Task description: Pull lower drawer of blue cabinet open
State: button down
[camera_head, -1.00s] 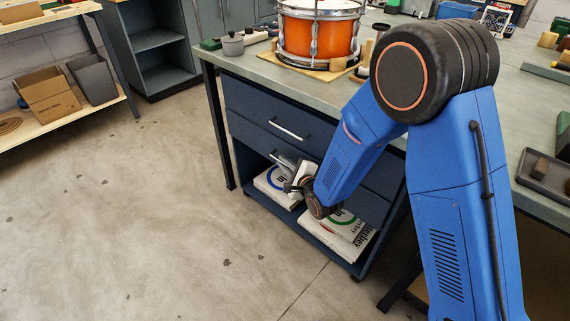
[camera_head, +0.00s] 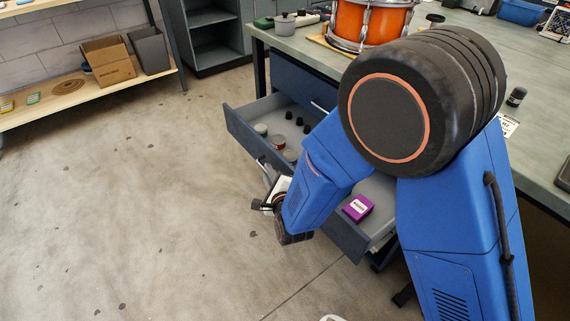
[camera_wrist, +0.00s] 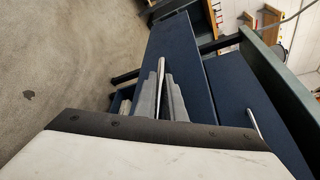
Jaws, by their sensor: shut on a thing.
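The blue cabinet sits under the bench, with its upper drawer (camera_head: 300,82) shut. Its lower drawer (camera_head: 346,236) stands well out from the cabinet, and its inside shows. My gripper (camera_head: 263,166) is at the lower drawer's front, partly hidden by my own wrist and arm. In the wrist view the grey fingers (camera_wrist: 162,98) are shut on the bar handle of the lower drawer (camera_wrist: 160,72), in front of its blue face (camera_wrist: 182,62). The upper drawer's handle (camera_wrist: 254,124) shows to the right, untouched.
Small jars (camera_head: 277,142) and a purple box (camera_head: 357,208) lie in the open drawer. An orange drum (camera_head: 366,22) stands on the bench top (camera_head: 318,57). A wooden shelf (camera_head: 75,92) with a cardboard box (camera_head: 108,62) stands at left. The floor left of the drawer is clear.

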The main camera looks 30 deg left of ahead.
jog(key=shift+s+a, duration=0.3)
jog(key=shift+s, duration=0.5)
jog(key=shift+s+a, duration=0.35)
jog(key=shift+s, duration=0.5)
jog(key=shift+s+a, duration=0.3)
jog(key=shift+s, duration=0.5)
jog(key=c, duration=2.1)
grip_release()
